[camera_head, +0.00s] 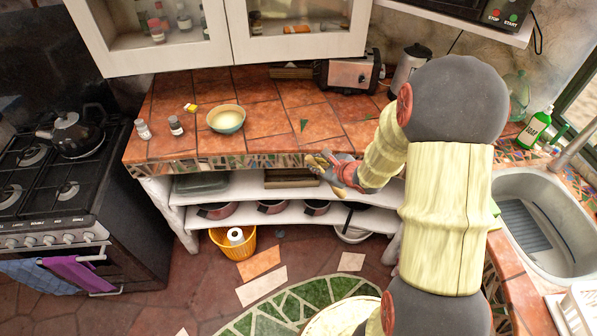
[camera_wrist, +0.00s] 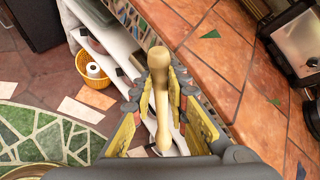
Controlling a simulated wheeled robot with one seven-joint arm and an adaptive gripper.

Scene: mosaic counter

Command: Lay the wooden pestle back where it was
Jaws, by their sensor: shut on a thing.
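The wooden pestle (camera_wrist: 161,97) is pale and smooth with a rounded knob end. In the wrist view it stands between the yellow-padded fingers of my gripper (camera_wrist: 164,105), which is shut on it. The counter edge passes just beside the pestle in the wrist view, with shelves and floor on the other side.
A bowl (camera_head: 226,119), two shakers (camera_head: 176,125) and a small yellow item (camera_head: 190,107) stand on the counter's left. A toaster (camera_head: 349,75) and a metal jug (camera_head: 408,68) stand at the back. The counter's middle is clear. White cabinets (camera_head: 290,45) hang above.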

